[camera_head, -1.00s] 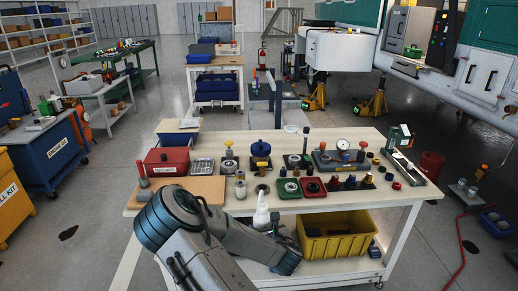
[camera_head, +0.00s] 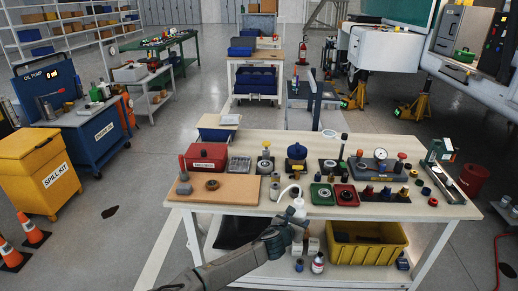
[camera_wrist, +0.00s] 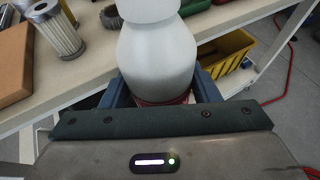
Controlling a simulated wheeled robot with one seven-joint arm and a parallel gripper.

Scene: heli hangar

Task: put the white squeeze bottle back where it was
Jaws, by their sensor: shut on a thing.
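The white squeeze bottle (camera_head: 298,208) has a bent nozzle and shows at the front edge of the workbench top (camera_head: 340,211). My gripper (camera_head: 301,226) is shut on it, with my arm reaching up from below the bench top. In the wrist view, the bottle's white body (camera_wrist: 157,62) stands between the two blue fingers of my gripper (camera_wrist: 160,92), and a red band shows at its lower end. The bottle overlaps the bench edge in both views. I cannot tell how far it is from the edge. My wrist hides its underside.
A brown board (camera_head: 235,189), green tray (camera_head: 322,194) and red tray (camera_head: 345,195) lie on the bench. Near the front edge, bare bench top shows between them. A yellow bin (camera_head: 366,253) and small bottles (camera_head: 318,263) stand on the lower shelf. A filter cylinder (camera_wrist: 55,35) shows in the wrist view.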

